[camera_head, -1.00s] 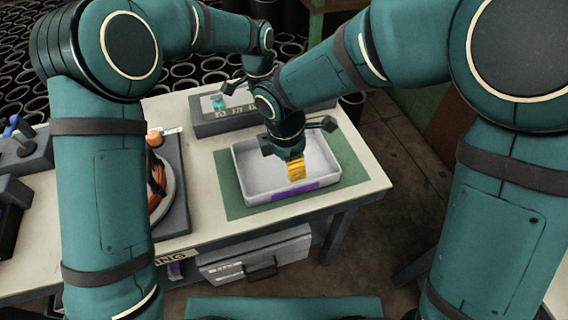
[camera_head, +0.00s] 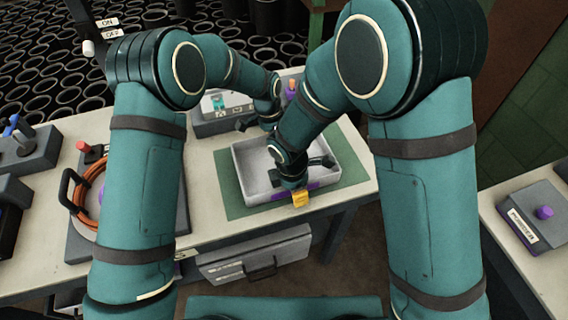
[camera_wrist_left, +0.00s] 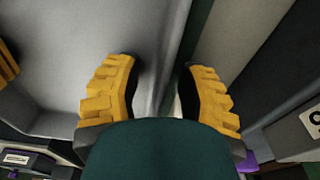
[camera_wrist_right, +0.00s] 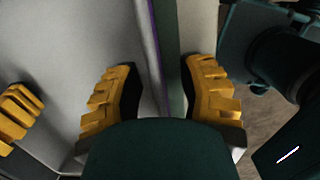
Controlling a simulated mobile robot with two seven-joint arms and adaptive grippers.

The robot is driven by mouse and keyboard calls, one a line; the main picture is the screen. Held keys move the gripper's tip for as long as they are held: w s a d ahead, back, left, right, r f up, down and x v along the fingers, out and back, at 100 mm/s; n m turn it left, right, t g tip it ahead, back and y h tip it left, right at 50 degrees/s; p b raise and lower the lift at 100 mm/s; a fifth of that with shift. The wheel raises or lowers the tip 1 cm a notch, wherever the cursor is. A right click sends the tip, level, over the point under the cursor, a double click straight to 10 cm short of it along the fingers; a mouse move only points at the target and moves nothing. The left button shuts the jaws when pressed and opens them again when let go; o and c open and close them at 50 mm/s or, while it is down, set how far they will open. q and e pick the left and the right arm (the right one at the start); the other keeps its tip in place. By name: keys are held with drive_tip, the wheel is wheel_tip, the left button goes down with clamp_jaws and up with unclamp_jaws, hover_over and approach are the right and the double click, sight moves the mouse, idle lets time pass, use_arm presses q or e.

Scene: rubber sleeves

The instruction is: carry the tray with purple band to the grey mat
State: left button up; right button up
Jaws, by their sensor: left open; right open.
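The light grey tray (camera_head: 240,172) with a purple band (camera_head: 262,197) on its front wall lies on a green mat (camera_head: 228,197) on the table. My right gripper (camera_head: 300,197) is open at the front wall; the right wrist view shows that wall between its fingers (camera_wrist_right: 155,80). My left gripper (camera_head: 268,128) is at the far wall, its fingers hidden in the head view. In the left wrist view its open fingers (camera_wrist_left: 160,80) stand either side of a tray wall. Finger contact is unclear. I cannot make out a grey mat.
A grey box with a teal part (camera_head: 220,103) stands just behind the tray. A grey fixture with an orange coil (camera_head: 88,200) is to the left. A second table at right holds a box with a purple knob (camera_head: 544,212). A drawer (camera_head: 255,258) hangs below.

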use_arm(q)
clamp_jaws()
use_arm(e)
clamp_jaws()
